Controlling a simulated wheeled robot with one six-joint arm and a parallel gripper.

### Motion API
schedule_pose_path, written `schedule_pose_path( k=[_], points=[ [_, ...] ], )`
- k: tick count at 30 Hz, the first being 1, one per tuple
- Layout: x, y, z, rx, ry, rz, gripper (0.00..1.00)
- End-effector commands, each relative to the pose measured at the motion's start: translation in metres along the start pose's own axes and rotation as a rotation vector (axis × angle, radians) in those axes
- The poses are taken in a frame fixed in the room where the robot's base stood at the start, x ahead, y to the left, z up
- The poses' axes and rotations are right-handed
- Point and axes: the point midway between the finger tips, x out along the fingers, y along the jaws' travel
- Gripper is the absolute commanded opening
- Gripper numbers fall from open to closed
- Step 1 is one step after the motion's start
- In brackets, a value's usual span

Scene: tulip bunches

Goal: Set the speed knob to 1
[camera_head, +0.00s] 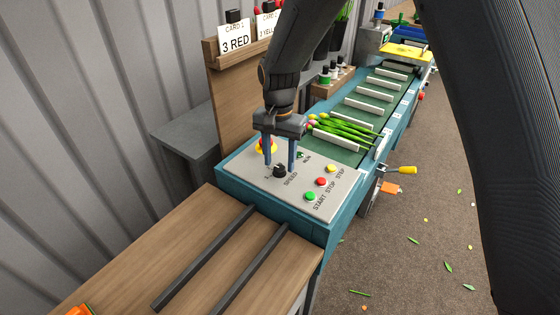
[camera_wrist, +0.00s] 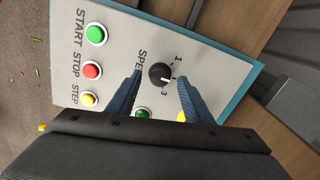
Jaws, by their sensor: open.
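The black speed knob (camera_head: 280,172) sits on the light grey control panel (camera_head: 252,177), beside the word SPEED. In the wrist view the knob (camera_wrist: 159,76) has a white pointer mark aimed to the right, between the printed 1 and 3. My gripper (camera_head: 279,166) is above the panel, pointing down. Its two blue fingers are open, one on each side of the knob. In the wrist view the gripper (camera_wrist: 160,75) shows a gap between each finger and the knob. I cannot tell how far the fingertips are above the panel.
Green start (camera_head: 310,196), red stop (camera_head: 321,181) and yellow step (camera_head: 332,168) buttons lie right of the knob. A red emergency button (camera_head: 266,145) and green run lamp (camera_head: 301,155) are behind it. Tulips (camera_head: 345,130) lie on the belt. A wooden card board (camera_head: 232,85) stands close by.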

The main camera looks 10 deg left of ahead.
Motion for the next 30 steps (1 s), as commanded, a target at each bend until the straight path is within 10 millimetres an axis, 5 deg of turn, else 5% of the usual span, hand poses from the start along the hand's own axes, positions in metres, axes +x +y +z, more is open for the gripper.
schedule_pose_path(
  k=[14, 22, 30],
  points=[
    [0.017, 0.0, 0.0, 0.0, 0.001, -0.001, 0.46],
    [0.017, 0.001, 0.0, 0.0, 0.001, -0.001, 0.05],
    [0.017, 0.002, -0.001, -0.026, 0.0, 0.001, 0.05]
  ],
)
